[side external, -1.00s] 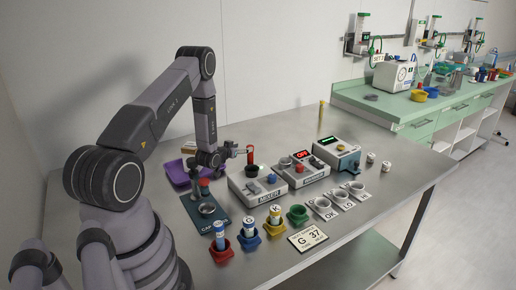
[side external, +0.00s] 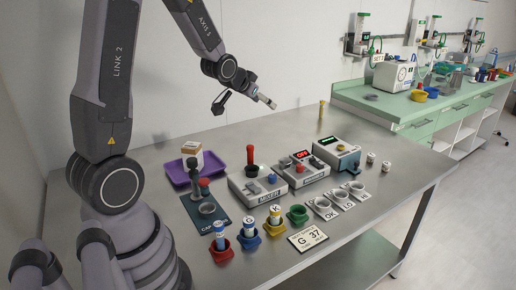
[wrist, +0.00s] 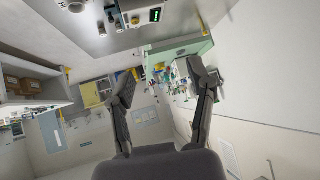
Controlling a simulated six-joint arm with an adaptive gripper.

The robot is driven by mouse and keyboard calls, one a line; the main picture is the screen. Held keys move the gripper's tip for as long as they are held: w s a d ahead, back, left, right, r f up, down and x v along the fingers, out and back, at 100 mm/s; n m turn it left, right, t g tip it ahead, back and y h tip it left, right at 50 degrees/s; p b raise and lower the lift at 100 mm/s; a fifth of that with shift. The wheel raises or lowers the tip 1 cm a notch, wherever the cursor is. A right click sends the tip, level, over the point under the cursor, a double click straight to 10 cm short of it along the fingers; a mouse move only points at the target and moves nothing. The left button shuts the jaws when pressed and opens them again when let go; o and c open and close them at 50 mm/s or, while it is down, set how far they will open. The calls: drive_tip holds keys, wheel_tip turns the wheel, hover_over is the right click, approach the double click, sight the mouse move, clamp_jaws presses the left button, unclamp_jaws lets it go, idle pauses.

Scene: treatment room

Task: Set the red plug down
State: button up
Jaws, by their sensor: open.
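A red plug (side external: 250,154) stands upright at the back of the mixer (side external: 262,191), its lower end at a dark round part. Whether it is seated in that part cannot be told. A second, smaller red-topped piece (side external: 204,183) stands on the dark mat (side external: 195,217) to the left. My gripper (side external: 245,103) is raised above and behind the mixer, clear of the red plug. In the wrist view my gripper (wrist: 160,82) has its two fingers wide apart with nothing between them.
A purple tray (side external: 178,177) holding a box (side external: 192,152) is at the back left. Several coloured cups with vials, a green cup (side external: 298,215) and a G 37 card (side external: 308,239) are in front. More devices stand to the right. The table's back right is mostly clear.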

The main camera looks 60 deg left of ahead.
drive_tip(key=s+d+r+m+g+h, duration=0.1)
drive_tip(key=s+d+r+g+h, duration=0.1)
drive_tip(key=s+d+r, duration=0.75)
drive_tip(key=s+d+g, duration=0.1)
drive_tip(key=s+d, duration=0.2)
drive_tip(key=s, duration=0.5)
drive_tip(key=s+d+m+g+h, duration=0.1)
drive_tip(key=s+d, duration=0.2)
drive_tip(key=s, duration=0.5)
drive_tip(key=shift+d+m, duration=0.3)
drive_tip(key=shift+w, duration=0.1)
